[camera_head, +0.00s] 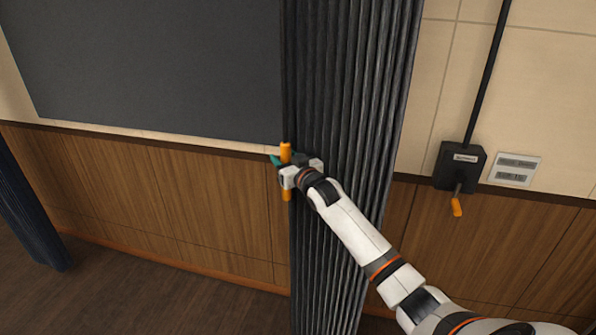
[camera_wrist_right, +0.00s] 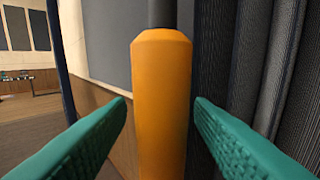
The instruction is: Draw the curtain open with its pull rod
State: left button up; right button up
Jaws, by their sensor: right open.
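The dark grey pleated curtain (camera_head: 345,80) hangs bunched in the middle of the head view, and its folds show at the right of the right wrist view (camera_wrist_right: 268,70). The orange pull rod grip (camera_head: 286,152) hangs upright at the curtain's left edge. In the right wrist view the orange grip (camera_wrist_right: 162,105) stands between the two green fingers, below a dark rod. My right gripper (camera_wrist_right: 160,115) is open around the grip, with a visible gap on both sides. In the head view my right gripper (camera_head: 287,166) partly hides the grip. My left gripper is not in view.
A dark panel (camera_head: 150,65) covers the wall left of the curtain, above wood panelling (camera_head: 160,195). A black box (camera_head: 459,165) with an orange-handled crank and a label plate (camera_head: 514,169) are on the wall at right. Another dark curtain (camera_head: 28,215) hangs at far left.

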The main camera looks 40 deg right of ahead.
jog(key=s+b, duration=0.2)
jog(key=s, duration=0.8)
jog(key=shift+a, duration=0.35)
